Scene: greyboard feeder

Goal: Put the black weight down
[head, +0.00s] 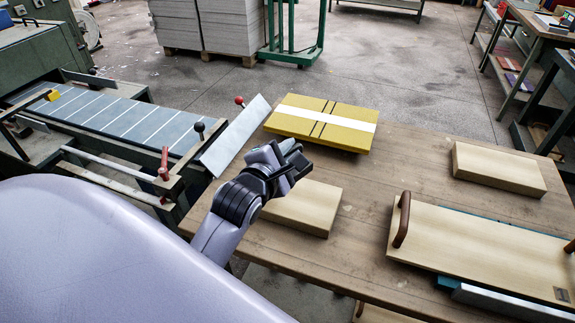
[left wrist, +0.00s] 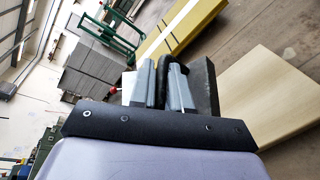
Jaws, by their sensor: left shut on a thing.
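In the left wrist view the left gripper's two grey fingers (left wrist: 164,88) are close together and shut on the dark bar-like handle of the black weight (left wrist: 205,84). The weight's dark block shows on the right side of the fingers; the rest is hidden behind them. In the head view the weight is only a small dark shape (head: 299,167) at the fingertips. The weight appears held above the table, but the gap below it is hard to judge. My right gripper is not in view.
The table (head: 380,215) carries a yellow board stack with a white band (head: 330,118), pale blocks (head: 305,208) (head: 500,168), and a large pale board with brown handles (head: 480,250). A feeder with a slatted blue-grey bed (head: 110,115) stands left. Bare tabletop lies between the blocks.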

